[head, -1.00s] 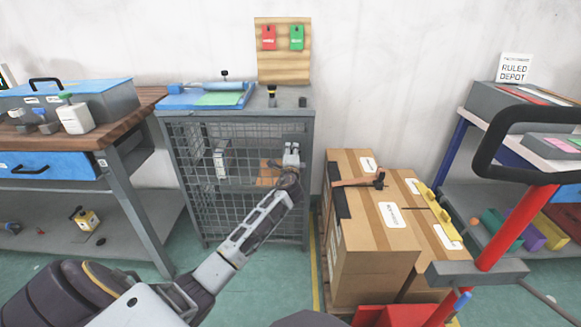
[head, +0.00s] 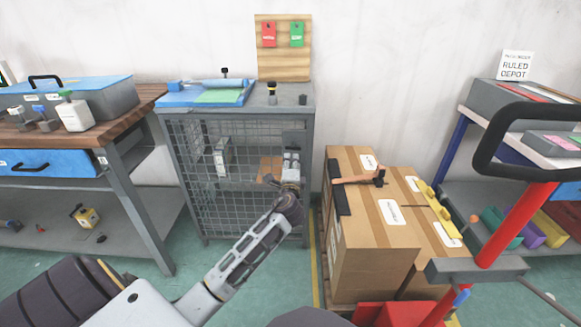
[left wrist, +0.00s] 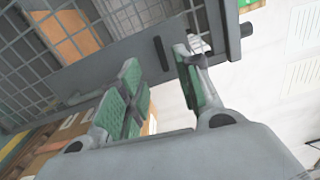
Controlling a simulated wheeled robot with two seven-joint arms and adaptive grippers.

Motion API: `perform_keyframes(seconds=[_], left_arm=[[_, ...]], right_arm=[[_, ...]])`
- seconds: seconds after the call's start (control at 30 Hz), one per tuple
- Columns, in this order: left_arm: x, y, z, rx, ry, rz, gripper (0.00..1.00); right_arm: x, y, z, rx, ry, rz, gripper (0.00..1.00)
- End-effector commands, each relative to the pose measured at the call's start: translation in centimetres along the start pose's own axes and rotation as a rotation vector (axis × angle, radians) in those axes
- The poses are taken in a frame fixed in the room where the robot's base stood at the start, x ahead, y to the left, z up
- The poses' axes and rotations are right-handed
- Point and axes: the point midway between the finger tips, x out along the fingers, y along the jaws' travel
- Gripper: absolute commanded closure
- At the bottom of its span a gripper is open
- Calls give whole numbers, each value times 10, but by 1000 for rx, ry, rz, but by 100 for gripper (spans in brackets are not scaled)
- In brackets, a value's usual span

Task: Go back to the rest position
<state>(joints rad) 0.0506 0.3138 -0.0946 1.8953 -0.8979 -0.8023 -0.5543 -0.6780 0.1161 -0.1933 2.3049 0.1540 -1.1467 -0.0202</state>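My left gripper (head: 291,160) is in front of the right side of the mesh cabinet (head: 225,190) in the head view, close to its door frame. In the left wrist view its two green-padded fingers (left wrist: 160,90) stand apart with a gap between them, and I see nothing held there. A dark handle-like bar (left wrist: 162,53) on the grey cabinet frame shows just beyond the fingers. I cannot tell whether the gripper touches the cabinet. My right gripper is not in view.
A wooden workbench (head: 125,105) stands at the left. A red post with a black handle (head: 515,225) rises at the right. Green floor shows between the bench and cabinet.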

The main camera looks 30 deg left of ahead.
Motion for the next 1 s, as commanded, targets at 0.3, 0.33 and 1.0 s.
perform_keyframes(seconds=[0.3,0.33,1.0], left_arm=[[-9,0,0,0,-1,0,66],[-9,0,0,0,-1,0,66],[-22,15,1,-63,-4,56,66]], right_arm=[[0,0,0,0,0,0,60],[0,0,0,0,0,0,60],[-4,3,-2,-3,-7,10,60]])
